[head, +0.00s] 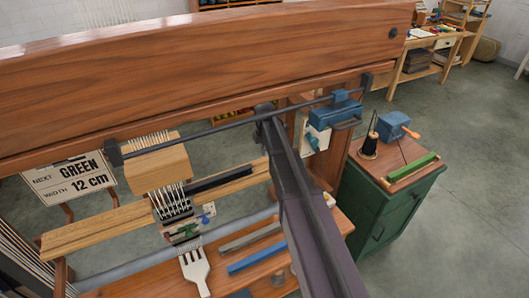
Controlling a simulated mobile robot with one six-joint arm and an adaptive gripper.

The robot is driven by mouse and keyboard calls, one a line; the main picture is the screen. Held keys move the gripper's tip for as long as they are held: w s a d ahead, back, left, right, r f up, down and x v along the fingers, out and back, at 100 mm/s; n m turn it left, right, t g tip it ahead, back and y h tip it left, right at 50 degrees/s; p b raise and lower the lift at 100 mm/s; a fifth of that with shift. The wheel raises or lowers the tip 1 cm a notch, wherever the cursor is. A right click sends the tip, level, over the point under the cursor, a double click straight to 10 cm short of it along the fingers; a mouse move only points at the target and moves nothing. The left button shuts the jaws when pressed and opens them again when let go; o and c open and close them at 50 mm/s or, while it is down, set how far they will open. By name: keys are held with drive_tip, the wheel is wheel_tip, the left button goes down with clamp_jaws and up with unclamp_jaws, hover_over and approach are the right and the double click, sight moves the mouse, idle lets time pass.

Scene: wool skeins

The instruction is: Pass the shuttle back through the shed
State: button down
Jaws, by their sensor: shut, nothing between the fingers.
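The wooden loom fills the left and middle of the head view. Its pale warp threads (175,204) run from under a tan wooden block (160,169) to a narrow woven strip with green in it (187,231). I cannot tell whether the shed is open. A green-wound stick with yellowish ends, perhaps the shuttle (413,169), lies on the green cabinet at the right. A grey stick (250,237) and a blue stick (257,258) lie on the loom's front board. I see no gripper fingers; a long dark bar (306,205) crosses the foreground.
A thick beam (210,62) spans the top, with a dark rod (222,125) below it. A blue box (335,112) hangs at its right. The green cabinet (388,205) also bears a dark cone. A white fork-like comb (195,271) and sign (68,177) reading "NEXT GREEN, WIDTH 12 cm" are left.

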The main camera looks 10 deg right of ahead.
sight(256, 170)
drive_tip(key=shift+f+b, duration=2.5)
drive_tip(key=shift+f, duration=0.3)
drive_tip(key=shift+s+a+r, duration=0.1)
drive_tip(key=shift+s+a, duration=0.2)
drive_tip(key=shift+a, duration=0.65)
drive_tip(key=shift+s+a+r, duration=0.1)
drive_tip(key=shift+s+a, duration=0.15)
drive_tip(key=shift+a, duration=0.7)
